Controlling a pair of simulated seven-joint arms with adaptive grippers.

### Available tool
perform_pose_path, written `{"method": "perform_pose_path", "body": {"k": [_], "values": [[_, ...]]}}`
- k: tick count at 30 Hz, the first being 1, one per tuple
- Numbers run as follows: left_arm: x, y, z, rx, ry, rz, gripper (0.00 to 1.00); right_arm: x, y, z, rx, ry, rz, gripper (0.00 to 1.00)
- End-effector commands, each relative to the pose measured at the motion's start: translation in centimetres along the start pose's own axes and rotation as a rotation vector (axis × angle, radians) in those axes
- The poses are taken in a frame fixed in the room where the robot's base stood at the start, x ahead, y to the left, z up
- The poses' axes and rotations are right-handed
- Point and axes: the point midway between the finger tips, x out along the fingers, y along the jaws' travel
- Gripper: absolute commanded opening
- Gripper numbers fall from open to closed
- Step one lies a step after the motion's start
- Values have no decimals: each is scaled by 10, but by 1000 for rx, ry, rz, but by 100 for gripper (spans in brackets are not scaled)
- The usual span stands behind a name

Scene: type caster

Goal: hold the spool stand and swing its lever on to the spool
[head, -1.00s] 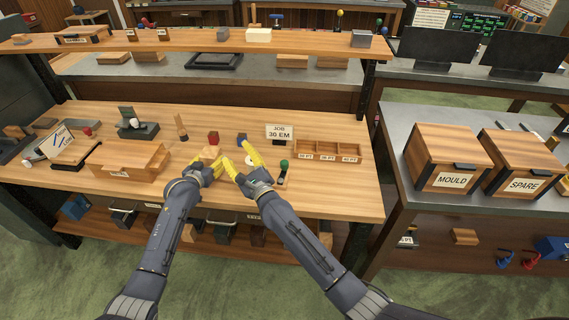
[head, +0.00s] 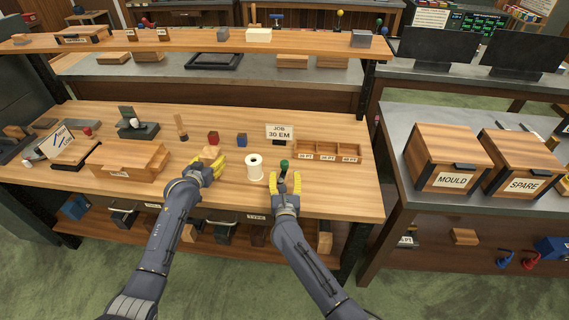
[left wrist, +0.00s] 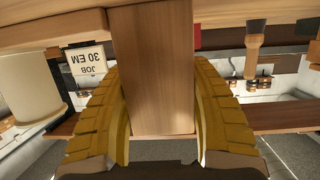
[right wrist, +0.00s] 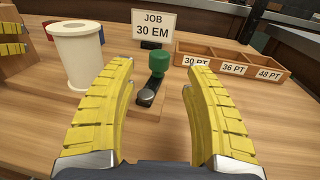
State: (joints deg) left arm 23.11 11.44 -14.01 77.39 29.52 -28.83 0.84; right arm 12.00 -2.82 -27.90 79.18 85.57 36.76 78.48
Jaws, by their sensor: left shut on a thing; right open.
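The white spool (head: 254,167) stands upright on the bench, its top hole showing in the right wrist view (right wrist: 78,58). To its right is a lever with a green knob (right wrist: 158,60) and a dark arm with a round metal pivot. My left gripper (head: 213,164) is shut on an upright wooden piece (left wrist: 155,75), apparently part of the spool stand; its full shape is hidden. My right gripper (right wrist: 160,110) is open and empty. Its fingers point at the lever from the near side, with the knob beyond and between the tips in the right wrist view.
The job card (head: 279,132) stands behind the lever. A three-part wooden tray (head: 327,151) is to the right. Red (head: 213,138) and blue (head: 242,140) blocks sit behind the spool. A wooden box (head: 125,160) is at left. Bare bench lies right of my right gripper.

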Motion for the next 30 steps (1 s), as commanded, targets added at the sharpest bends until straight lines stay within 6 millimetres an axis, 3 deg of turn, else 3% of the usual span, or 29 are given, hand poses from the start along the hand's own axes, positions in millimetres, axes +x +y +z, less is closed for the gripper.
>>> {"method": "perform_pose_path", "body": {"k": [6,12,19,30], "values": [[0,0,0,0,0,0,23,37,0,1,-4,-2,1,52],[0,0,0,0,0,0,23,60,0,1,-3,-1,1,52],[0,0,0,0,0,0,23,73,0,0,-2,-1,2,52],[0,0,0,0,0,0,23,75,0,0,-2,0,1,52]]}}
